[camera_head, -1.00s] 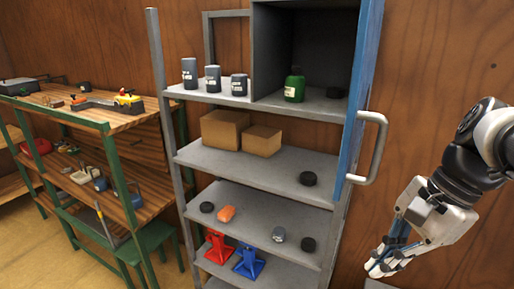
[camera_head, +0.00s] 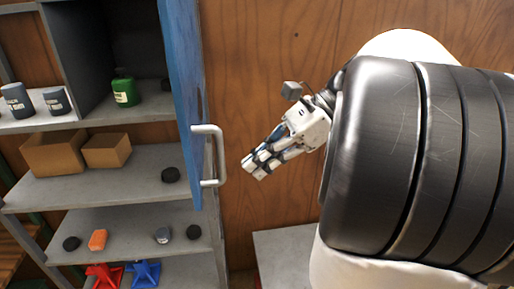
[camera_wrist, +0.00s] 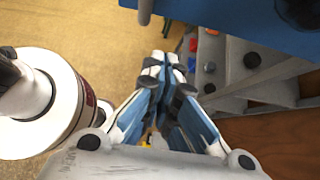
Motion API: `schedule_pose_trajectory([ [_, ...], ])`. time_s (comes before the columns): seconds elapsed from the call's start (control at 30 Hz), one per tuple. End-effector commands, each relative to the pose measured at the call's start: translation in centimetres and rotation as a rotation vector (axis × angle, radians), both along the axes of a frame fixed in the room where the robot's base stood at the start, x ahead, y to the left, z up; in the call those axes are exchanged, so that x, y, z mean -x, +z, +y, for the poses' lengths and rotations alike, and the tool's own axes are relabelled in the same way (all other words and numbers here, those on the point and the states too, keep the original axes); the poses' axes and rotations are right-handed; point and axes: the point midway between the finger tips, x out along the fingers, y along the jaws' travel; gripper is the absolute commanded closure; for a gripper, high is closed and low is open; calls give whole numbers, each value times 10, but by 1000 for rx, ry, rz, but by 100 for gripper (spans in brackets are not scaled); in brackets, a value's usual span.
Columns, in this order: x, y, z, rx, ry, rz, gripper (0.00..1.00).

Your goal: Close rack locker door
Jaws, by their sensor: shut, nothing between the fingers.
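The blue locker door (camera_head: 183,90) stands open at the right side of the rack, seen nearly edge-on in the head view. Its grey bar handle (camera_head: 219,157) is on the door's right-facing side. The locker compartment (camera_head: 80,50) is open to view, with a green bottle (camera_head: 124,88) inside. My gripper (camera_head: 254,167) is shut and empty, a little to the right of the handle and apart from it. In the wrist view my gripper (camera_wrist: 158,68) points away, with the blue door (camera_wrist: 230,22) along the top and the handle's end (camera_wrist: 145,10) showing there.
The grey rack's shelves (camera_head: 110,180) hold cardboard boxes (camera_head: 55,153), dark round pieces, an orange piece (camera_head: 98,240), and red and blue stands (camera_head: 143,273). A wooden wall (camera_head: 260,60) is behind. A grey surface (camera_head: 285,250) is below my gripper.

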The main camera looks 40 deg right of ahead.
Motion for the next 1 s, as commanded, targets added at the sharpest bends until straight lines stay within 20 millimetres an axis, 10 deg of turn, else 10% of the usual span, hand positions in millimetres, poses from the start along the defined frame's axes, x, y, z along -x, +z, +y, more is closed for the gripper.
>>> schedule_pose_trajectory([
  [0.4,-35,-28,52,2,5,0,100],
  [1.0,-41,-28,62,3,-4,1,100],
])
